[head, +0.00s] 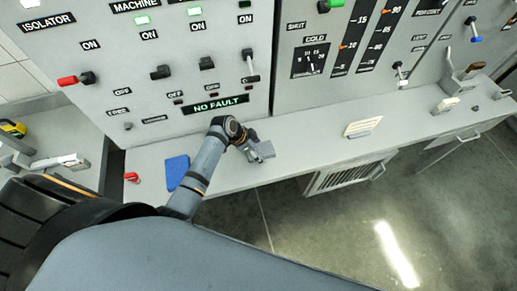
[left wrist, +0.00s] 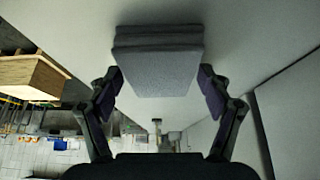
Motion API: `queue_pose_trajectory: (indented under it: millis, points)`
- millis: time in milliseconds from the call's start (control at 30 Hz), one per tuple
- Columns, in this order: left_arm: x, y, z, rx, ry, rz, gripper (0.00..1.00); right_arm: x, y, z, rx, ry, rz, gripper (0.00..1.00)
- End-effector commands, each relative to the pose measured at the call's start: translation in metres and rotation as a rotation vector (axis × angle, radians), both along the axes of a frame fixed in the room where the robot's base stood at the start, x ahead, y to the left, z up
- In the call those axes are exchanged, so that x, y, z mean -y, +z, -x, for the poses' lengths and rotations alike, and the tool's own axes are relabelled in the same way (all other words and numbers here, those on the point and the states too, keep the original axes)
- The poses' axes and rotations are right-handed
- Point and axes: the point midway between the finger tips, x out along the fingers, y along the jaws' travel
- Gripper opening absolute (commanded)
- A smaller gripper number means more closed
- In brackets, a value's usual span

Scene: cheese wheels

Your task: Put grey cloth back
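The grey cloth (head: 265,149) is a small folded block at the tip of my left gripper (head: 251,142) in the head view, over the light grey bench. In the left wrist view the cloth (left wrist: 158,62) fills the gap between the fingers of my left gripper (left wrist: 161,85). I cannot tell whether the cloth touches the bench. My right gripper is in neither view.
A blue cloth (head: 177,171) lies on the bench (head: 310,143) left of my forearm, with a red knob (head: 131,177) beside it. A control panel (head: 180,60) with switches rises behind. The bench between is clear.

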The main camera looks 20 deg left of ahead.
Motion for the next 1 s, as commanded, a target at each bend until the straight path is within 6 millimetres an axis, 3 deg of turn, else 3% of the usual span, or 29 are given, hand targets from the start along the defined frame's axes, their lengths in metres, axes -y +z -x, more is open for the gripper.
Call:
queue_pose_trajectory:
  millis: [433,800,1000]
  points:
    - [-0.004,0.008,0.001,0.002,0.001,-0.001,0.88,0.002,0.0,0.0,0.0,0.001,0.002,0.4]
    - [-0.039,0.08,0.025,0.003,-0.001,-0.005,0.88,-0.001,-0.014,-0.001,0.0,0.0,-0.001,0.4]
    - [-0.049,0.103,0.032,0.002,-0.001,-0.002,0.88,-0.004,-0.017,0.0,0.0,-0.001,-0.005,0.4]
